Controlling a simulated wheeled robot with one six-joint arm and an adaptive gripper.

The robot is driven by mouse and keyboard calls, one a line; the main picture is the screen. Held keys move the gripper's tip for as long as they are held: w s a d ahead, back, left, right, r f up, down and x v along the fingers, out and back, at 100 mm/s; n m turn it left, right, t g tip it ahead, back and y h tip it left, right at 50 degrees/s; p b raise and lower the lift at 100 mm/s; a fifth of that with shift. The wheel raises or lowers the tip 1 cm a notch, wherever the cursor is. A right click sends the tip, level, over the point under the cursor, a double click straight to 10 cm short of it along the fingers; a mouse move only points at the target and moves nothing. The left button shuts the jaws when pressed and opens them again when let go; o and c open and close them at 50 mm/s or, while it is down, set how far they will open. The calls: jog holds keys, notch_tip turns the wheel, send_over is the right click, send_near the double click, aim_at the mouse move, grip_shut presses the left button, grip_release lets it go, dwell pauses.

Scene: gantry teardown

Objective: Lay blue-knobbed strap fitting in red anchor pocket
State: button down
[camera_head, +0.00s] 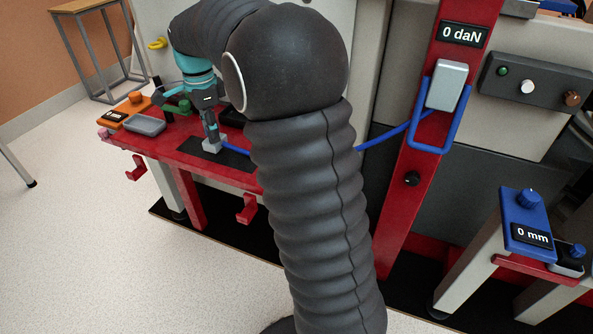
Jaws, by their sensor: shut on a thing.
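My gripper (212,134) points down over the red bench at the left and is shut on a small pale grey block, which I take to be the strap fitting (214,146). A blue strap (236,151) runs from the fitting to the right, passes behind my arm and shows again (385,136) near the red column. The fitting is at or just above a dark rectangular patch (232,162) on the bench; I cannot tell if it touches. No blue knob can be made out on the fitting. I cannot clearly tell the red anchor pocket.
The red bench (163,149) also carries an orange box (126,110) and a grey tray (145,124). Red hooks hang at its front edge. The red column (402,190) holds a grey block (446,85) in a blue loop. A blue-topped gauge (528,222) stands at right.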

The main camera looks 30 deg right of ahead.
jog(key=shift+r+p, duration=0.55)
jog(key=shift+r, duration=1.45)
jog(key=shift+a, duration=0.1)
